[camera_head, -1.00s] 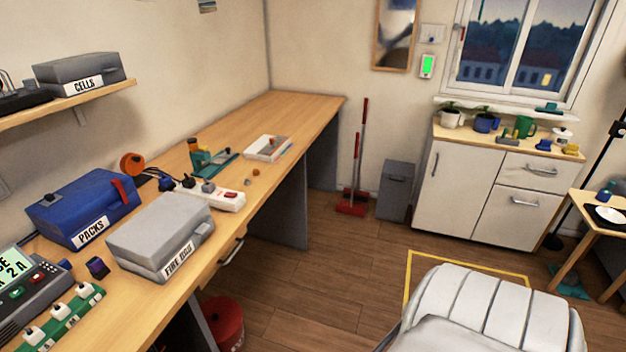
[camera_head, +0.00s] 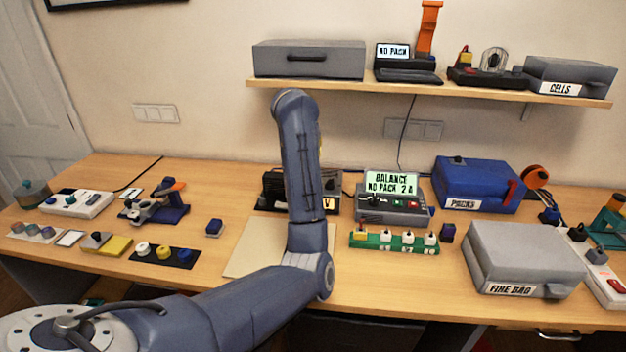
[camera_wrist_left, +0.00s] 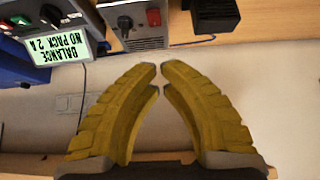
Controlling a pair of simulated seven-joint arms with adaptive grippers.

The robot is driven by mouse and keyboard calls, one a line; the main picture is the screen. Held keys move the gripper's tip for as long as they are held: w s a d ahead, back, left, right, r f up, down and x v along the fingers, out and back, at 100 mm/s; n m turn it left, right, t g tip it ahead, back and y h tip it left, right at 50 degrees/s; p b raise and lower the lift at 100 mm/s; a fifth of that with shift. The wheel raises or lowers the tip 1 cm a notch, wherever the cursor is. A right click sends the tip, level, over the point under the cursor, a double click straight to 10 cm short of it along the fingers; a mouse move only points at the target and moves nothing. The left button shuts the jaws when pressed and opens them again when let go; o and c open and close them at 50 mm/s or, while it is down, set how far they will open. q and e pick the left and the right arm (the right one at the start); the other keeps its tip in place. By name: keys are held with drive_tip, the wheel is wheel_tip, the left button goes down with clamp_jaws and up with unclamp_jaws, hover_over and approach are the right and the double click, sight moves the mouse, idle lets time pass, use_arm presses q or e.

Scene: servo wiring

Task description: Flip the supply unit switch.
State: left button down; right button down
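The supply unit (camera_head: 331,186) stands at the back of the bench, largely hidden behind my left arm in the head view. In the wrist view, which is upside down, a grey unit (camera_wrist_left: 137,40) that seems to be the supply carries a black toggle (camera_wrist_left: 125,24) and a red part (camera_wrist_left: 153,17). My left gripper (camera_wrist_left: 159,72) has yellow fingers whose tips nearly meet, with nothing between them. The tips appear just short of the unit; contact is not visible. My right gripper is out of view.
The charger (camera_head: 391,199), reading "BALANCE NO PACK 2 A", stands right of the supply. A green strip (camera_head: 394,241) lies before it, with the grey fire bag box (camera_head: 523,254) and blue packs box (camera_head: 478,186) further right. A shelf (camera_head: 430,91) overhangs the back.

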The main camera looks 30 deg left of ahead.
use_arm(q)
drive_tip(key=shift+f, duration=0.1)
idle(0.3)
drive_tip(key=x, duration=0.7)
drive_tip(key=s+x, duration=0.1)
drive_tip(key=x, duration=0.3)
drive_tip(key=shift+w+d+f, duration=0.1)
drive_tip(key=shift+f, duration=0.25)
drive_tip(key=shift+d+f, duration=0.1)
drive_tip(key=shift+f, duration=1.05)
drive_tip(key=shift+s+f, duration=0.1)
drive_tip(key=shift+s, duration=0.1)
